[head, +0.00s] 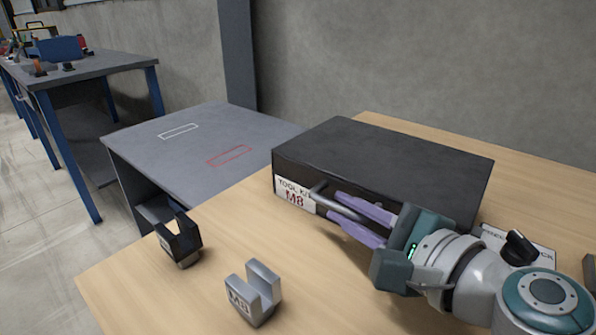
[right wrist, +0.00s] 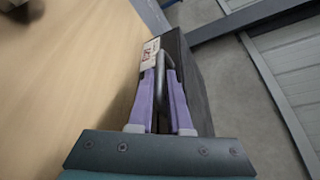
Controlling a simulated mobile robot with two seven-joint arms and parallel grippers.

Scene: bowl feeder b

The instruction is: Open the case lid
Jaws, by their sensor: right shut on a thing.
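The black case (head: 385,160) lies flat on the wooden table, its lid down. Its front carries a label reading "TOOL KIT M8" (head: 295,195) and a grey bar handle (head: 340,201). My right gripper (head: 345,212) reaches in from the right with its purple fingers on either side of the handle, shut on it. In the right wrist view the handle (right wrist: 162,72) runs between the two fingers, and the case (right wrist: 190,85) stands beyond them. My left gripper is not in view.
A black U-shaped block (head: 180,238) and a grey U-shaped block (head: 254,293) stand on the table's front left. A grey side table (head: 205,140) with white and red outlines is at left. A sign with a black knob (head: 520,247) is behind my right wrist.

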